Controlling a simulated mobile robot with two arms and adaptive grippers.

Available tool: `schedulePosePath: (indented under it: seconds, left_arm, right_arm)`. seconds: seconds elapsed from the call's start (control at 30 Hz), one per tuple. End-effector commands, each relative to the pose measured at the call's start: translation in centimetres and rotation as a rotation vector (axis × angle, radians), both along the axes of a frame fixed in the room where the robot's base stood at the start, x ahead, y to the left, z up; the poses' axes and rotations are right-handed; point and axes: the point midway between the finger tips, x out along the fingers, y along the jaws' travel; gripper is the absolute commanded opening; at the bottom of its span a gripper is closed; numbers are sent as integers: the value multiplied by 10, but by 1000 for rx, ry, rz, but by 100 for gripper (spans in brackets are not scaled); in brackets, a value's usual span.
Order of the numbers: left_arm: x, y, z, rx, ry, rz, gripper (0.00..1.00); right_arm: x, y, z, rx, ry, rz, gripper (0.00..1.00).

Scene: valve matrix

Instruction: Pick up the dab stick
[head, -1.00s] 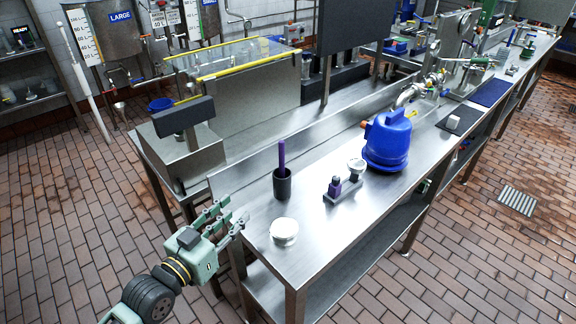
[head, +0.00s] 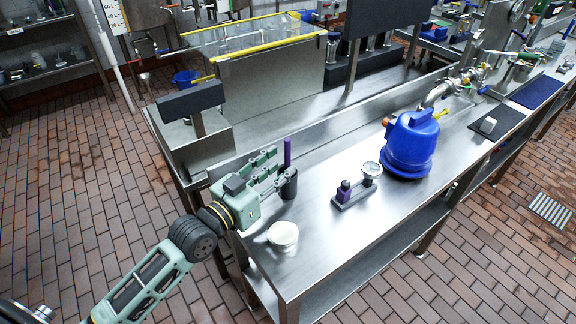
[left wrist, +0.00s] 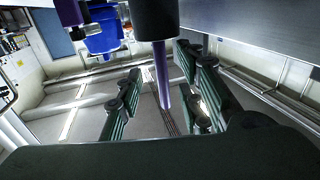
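The dab stick is a purple stick (head: 287,153) standing upright in a small black cup (head: 289,184) near the left end of the steel table. My left gripper (head: 272,168) is just left of the stick, with its fingers spread and pointing towards it. In the left wrist view the scene looks upside down. There the purple stick (left wrist: 162,78) hangs from the black cup (left wrist: 155,20) and shows between the two open fingers, with a gap on each side. My right gripper is not in view.
A round white dish (head: 283,234) lies in front of the cup. A small holder with a purple bottle (head: 345,192) and a blue tank (head: 410,147) stand to the right. A dark screen (head: 190,100) stands behind left. The front strip of the table (head: 330,245) is clear.

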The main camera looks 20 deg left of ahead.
Motion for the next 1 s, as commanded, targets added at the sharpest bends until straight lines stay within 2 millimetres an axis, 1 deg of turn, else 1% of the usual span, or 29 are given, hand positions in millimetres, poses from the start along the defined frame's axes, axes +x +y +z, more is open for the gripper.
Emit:
schedulePosePath:
  seconds: [0.03, 0.1, 0.23, 0.4, 0.53, 0.9, 1.0]
  left_arm:
    - [9, -2, 6, -1, -3, 1, 34]
    - [20, -6, 8, 0, -3, 0, 34]
    - [33, -11, 4, -1, -1, 0, 34]
    - [36, -13, 3, 0, 0, 0, 34]
    - [36, -13, 3, 1, 0, 0, 33]
    - [36, -13, 3, 1, 0, 0, 1]
    - [36, -13, 3, 1, 0, 0, 0]
  right_arm:
    - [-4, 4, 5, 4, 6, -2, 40]
    - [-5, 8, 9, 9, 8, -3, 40]
    - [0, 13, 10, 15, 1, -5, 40]
    - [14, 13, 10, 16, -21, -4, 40]
    - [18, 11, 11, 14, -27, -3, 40]
    - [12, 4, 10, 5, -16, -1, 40]
    - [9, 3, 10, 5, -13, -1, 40]
